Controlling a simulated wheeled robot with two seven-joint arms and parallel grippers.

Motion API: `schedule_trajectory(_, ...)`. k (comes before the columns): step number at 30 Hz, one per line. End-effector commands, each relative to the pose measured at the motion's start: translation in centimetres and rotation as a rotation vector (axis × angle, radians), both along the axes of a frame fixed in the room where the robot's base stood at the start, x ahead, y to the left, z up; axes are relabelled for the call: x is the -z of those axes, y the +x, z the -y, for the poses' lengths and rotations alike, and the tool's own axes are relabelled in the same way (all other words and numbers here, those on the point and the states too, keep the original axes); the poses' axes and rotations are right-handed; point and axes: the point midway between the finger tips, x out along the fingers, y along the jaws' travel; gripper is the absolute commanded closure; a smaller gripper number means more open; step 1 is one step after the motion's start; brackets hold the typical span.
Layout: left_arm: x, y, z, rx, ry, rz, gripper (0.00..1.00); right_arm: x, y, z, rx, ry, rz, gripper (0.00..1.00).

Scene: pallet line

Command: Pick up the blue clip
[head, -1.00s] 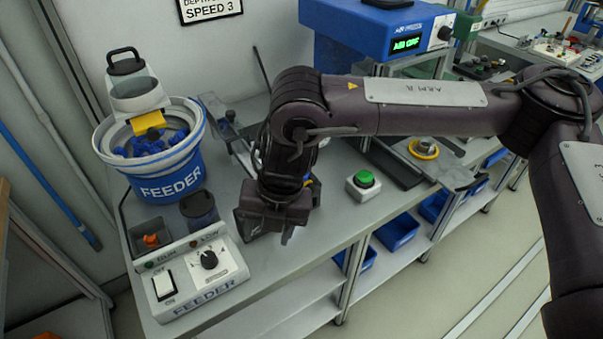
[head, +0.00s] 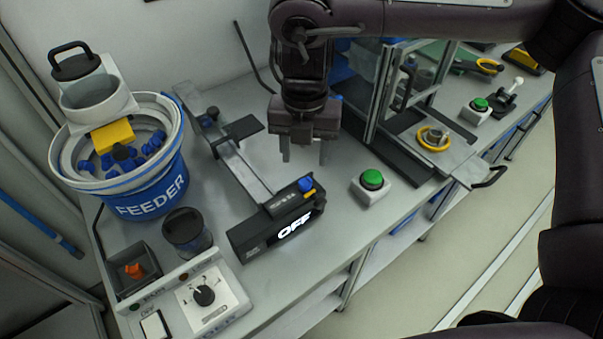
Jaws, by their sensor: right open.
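A small blue piece (head: 305,184), which looks like the blue clip, sits at the near end of the feed track, on top of a black box (head: 275,223) whose display reads OFF. A small yellow part shows just below it. More blue pieces (head: 125,157) lie in the feeder bowl (head: 176,143). My right gripper (head: 305,158) points down with its two fingers apart and nothing between them. In the picture it is just above the blue piece at the track end and apart from it. My left gripper is out of view.
A green button (head: 372,179) on a white base stands right of the black box. The feeder control panel (head: 205,293), a dark jar (head: 186,232) and a tray with an orange piece (head: 134,270) stand at left. A yellow ring (head: 433,138) lies farther right.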

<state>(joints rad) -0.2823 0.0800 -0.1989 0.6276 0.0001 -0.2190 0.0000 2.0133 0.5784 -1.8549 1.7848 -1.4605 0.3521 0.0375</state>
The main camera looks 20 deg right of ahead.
Motion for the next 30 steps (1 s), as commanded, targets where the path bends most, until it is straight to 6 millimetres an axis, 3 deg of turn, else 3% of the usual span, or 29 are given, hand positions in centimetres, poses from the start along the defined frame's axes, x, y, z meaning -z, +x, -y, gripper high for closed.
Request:
schedule_trajectory(3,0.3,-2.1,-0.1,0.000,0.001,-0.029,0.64,1.5,-0.1,0.0,0.000,0.001,-0.004,0.50)
schedule_trajectory(8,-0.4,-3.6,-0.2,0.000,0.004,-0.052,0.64,3.3,-0.3,0.1,-0.001,-0.002,-0.003,0.50)
schedule_trajectory(15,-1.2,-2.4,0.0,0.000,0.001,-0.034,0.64,6.4,-0.3,0.1,0.001,-0.001,0.000,0.50)
schedule_trajectory(22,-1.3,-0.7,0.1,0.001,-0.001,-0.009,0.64,6.7,-0.2,0.1,0.001,0.000,0.001,0.50)
schedule_trajectory(30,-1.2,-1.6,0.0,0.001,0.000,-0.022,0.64,6.7,-0.2,0.1,0.001,0.000,0.001,0.83)
